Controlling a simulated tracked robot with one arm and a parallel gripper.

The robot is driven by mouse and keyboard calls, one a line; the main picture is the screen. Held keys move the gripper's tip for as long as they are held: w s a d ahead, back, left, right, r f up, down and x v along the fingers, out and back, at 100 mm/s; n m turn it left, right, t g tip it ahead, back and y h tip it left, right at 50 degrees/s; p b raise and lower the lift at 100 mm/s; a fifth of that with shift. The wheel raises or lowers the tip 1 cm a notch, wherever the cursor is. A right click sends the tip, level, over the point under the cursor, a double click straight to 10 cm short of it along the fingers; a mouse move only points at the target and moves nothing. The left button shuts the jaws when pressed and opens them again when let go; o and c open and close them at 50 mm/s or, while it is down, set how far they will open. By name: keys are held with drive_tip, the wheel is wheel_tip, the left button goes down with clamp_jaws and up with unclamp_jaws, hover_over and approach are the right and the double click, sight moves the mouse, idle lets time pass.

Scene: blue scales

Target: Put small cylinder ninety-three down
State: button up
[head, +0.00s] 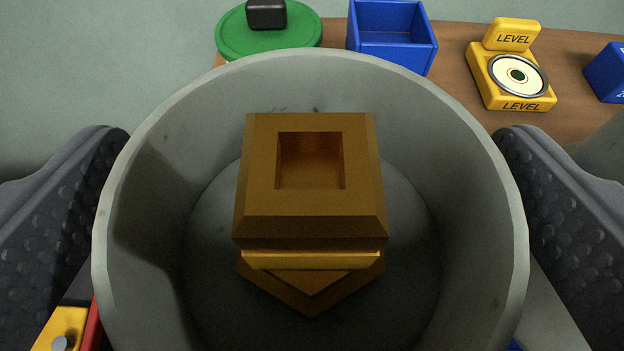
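The small cylinder (445,150) is a grey, round, open-topped container that fills the middle of the head view. Its number does not show. My gripper (315,135) has one dark, studded finger along each side of it, and the fingers appear shut on its outer wall. Inside the cylinder are stacked brass-coloured square blocks (310,225); the top one has a square hollow. The cylinder's underside and what lies beneath it are hidden.
A brown wooden top (450,60) lies behind. On it are a green round plate (268,38) with a black block (266,13), a blue open box (392,50), a yellow level (510,75) and a blue block (608,72). A yellow part (62,328) shows lower left.

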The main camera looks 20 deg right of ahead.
drive_tip(key=shift+r, duration=0.1)
drive_tip(key=v, duration=1.2)
drive_tip(key=shift+r, duration=0.1)
drive_tip(key=w+a+r+n+t, duration=0.1)
drive_tip(key=a+r, duration=0.5)
drive_tip(key=r, duration=0.7)
drive_tip(key=w+a+r, duration=0.1)
drive_tip(key=a+r, duration=0.5)
drive_tip(key=r, duration=0.7)
drive_tip(key=s+a+r+n+y, duration=0.1)
drive_tip(key=s+a+r, duration=0.4)
drive_tip(key=a+r, duration=0.3)
drive_tip(key=s+a+r+n+t+y, duration=0.1)
drive_tip(key=s+a+r+y, duration=0.1)
drive_tip(key=s+a+r, duration=0.4)
drive_tip(key=a+r, duration=0.3)
drive_tip(key=shift+s+a+y, duration=0.2)
drive_tip(key=shift+s+y, duration=0.05)
drive_tip(key=shift+y, duration=0.05)
